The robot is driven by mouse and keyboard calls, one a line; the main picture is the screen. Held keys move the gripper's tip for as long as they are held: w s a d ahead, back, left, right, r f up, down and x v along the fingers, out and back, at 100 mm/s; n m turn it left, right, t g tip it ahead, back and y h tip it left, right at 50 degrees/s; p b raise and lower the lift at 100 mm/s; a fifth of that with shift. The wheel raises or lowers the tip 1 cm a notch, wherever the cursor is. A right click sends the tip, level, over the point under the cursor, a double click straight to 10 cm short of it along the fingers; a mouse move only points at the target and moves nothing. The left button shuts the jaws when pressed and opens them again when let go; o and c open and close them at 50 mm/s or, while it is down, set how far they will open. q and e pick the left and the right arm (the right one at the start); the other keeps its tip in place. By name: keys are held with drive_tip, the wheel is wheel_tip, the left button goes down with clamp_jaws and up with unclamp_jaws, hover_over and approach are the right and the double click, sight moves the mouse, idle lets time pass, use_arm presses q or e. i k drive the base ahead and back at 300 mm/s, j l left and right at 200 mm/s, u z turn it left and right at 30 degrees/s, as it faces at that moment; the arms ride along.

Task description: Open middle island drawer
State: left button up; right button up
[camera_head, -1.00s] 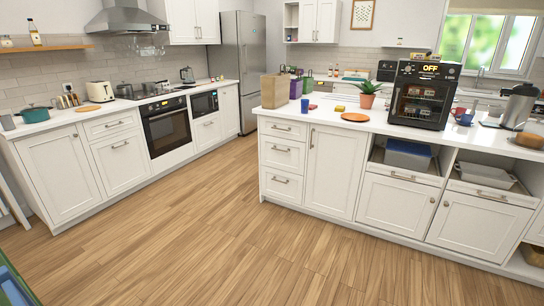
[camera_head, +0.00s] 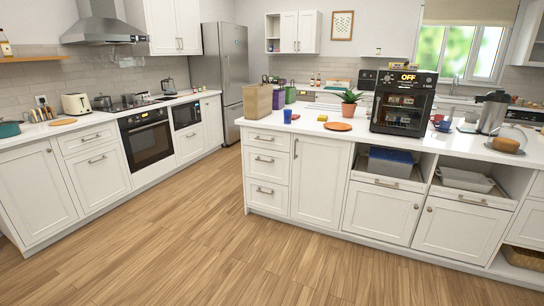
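The white island (camera_head: 320,184) stands at centre right. At its left end is a stack of three drawers. The middle island drawer (camera_head: 266,165) is shut, flush with the top drawer (camera_head: 266,142) and the bottom drawer (camera_head: 266,195), which are also shut. Its bar handle (camera_head: 264,160) is horizontal and clear of anything in front. Neither of my grippers shows in this view.
Wood floor (camera_head: 180,240) is free in front of the island. A counter with an oven (camera_head: 147,143) runs along the left, with a fridge (camera_head: 230,75) behind. A paper bag (camera_head: 257,101), plant (camera_head: 349,103), orange disc (camera_head: 338,126) and black display oven (camera_head: 402,102) stand on the island.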

sight(267, 165)
drive_tip(key=i+z, duration=0.25)
drive_tip(key=i, duration=2.25)
